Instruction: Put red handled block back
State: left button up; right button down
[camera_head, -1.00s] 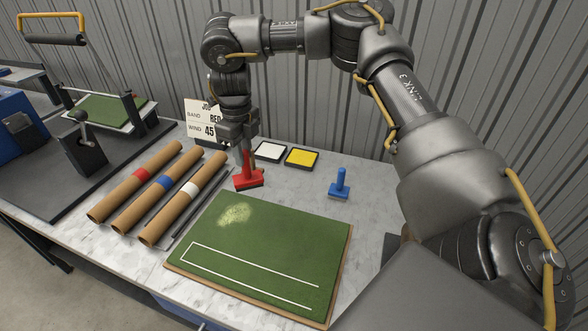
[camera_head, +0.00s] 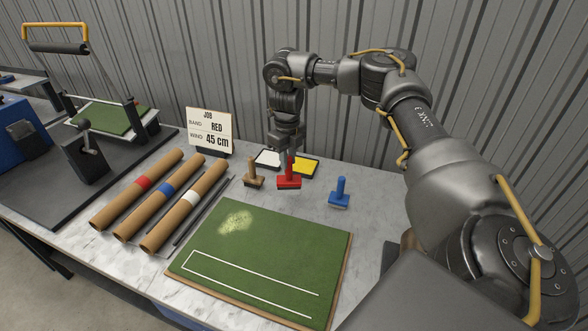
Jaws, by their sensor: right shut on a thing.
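The red handled block (camera_head: 289,181) has a flat base and an upright handle. My right gripper (camera_head: 288,156) is shut on the top of its handle and holds it upright, in front of the white pad and the yellow pad. I cannot tell for certain whether its base touches the table. A tan handled block (camera_head: 253,178) stands just left of it. A blue handled block (camera_head: 340,195) stands to its right, apart from it. My left gripper is not in view.
A green turf board (camera_head: 262,255) lies in front. Three brown rolls (camera_head: 170,202) with red, blue and white bands lie at left beside thin dark rods. A white pad (camera_head: 268,158), a yellow pad (camera_head: 305,167) and a job card (camera_head: 210,128) stand behind. Marble table is clear around the blue block.

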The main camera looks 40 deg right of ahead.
jog(key=shift+d+f, duration=0.9)
jog(key=shift+f, duration=0.3)
notch_tip(320, 180, down, 2)
jog(key=shift+d+f, duration=0.25)
jog(key=shift+f, duration=0.5)
jog(key=c, duration=1.3)
grip_release()
jog(key=shift+f, duration=0.15)
jog(key=shift+o, duration=0.2)
notch_tip(320, 180, up, 12)
jog(key=p, duration=0.1)
jog(key=shift+r, duration=0.2)
